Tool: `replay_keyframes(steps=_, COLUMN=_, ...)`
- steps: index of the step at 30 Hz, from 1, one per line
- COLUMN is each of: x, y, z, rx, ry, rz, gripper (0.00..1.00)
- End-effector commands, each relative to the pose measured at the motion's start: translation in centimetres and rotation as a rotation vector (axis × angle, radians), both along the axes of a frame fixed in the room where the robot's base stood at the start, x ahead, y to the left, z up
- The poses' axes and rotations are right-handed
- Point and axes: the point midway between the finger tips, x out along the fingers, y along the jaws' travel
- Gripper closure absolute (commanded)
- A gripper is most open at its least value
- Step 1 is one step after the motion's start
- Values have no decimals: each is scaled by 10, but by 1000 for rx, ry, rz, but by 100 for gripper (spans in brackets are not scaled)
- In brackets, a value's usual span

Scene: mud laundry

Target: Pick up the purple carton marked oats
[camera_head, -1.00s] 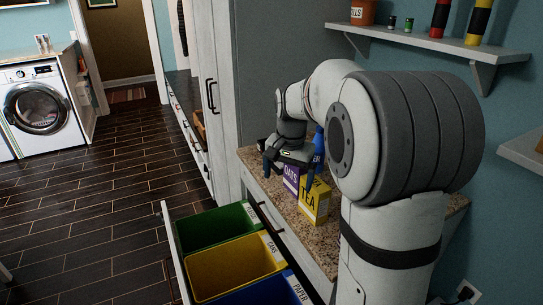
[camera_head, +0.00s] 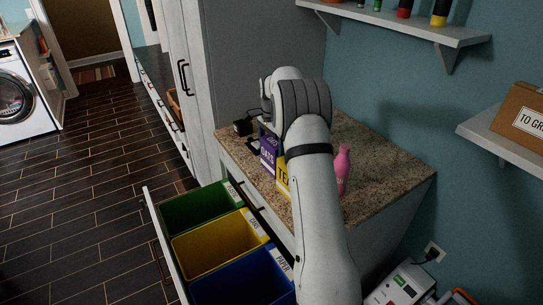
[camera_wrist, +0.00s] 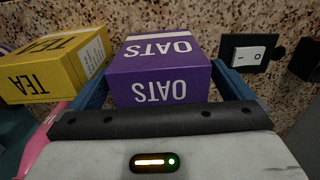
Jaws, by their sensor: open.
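The purple carton marked OATS (camera_wrist: 160,68) stands on the speckled counter, and its purple side also shows in the head view (camera_head: 268,156), partly hidden by my arm. In the wrist view my gripper (camera_wrist: 163,84) is open, with one blue finger on each side of the carton. Whether the fingers touch it I cannot tell. The yellow TEA carton (camera_wrist: 52,68) stands close to its left in the wrist view; part of it shows in the head view (camera_head: 283,179).
A pink bottle (camera_head: 343,168) stands on the counter (camera_head: 385,160) beside my arm. A black switch-like item (camera_wrist: 247,53) lies right of the carton. Below, an open drawer holds green (camera_head: 192,207), yellow (camera_head: 215,243) and blue bins (camera_head: 245,282). A shelf (camera_head: 500,140) is at right.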

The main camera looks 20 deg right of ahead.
Motion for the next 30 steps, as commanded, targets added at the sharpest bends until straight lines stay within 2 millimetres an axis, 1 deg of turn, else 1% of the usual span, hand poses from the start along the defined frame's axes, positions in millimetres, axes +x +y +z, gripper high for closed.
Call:
replay_keyframes(steps=6, x=-1, y=-5, z=-31, rx=1, ry=3, rz=0, gripper=0)
replay_keyframes(steps=9, x=-1, y=-5, z=-41, rx=1, ry=2, rz=0, gripper=0)
replay_keyframes(steps=12, x=-1, y=-5, z=-45, rx=0, ry=0, rz=0, gripper=0)
replay_keyframes(steps=17, x=-1, y=-6, z=-46, rx=0, ry=0, rz=0, gripper=0)
replay_keyframes(steps=20, x=-1, y=-6, z=-46, rx=0, ry=0, rz=0, gripper=7)
replay_keyframes(steps=30, x=-1, y=-6, z=-45, rx=0, ry=0, rz=-1, gripper=34)
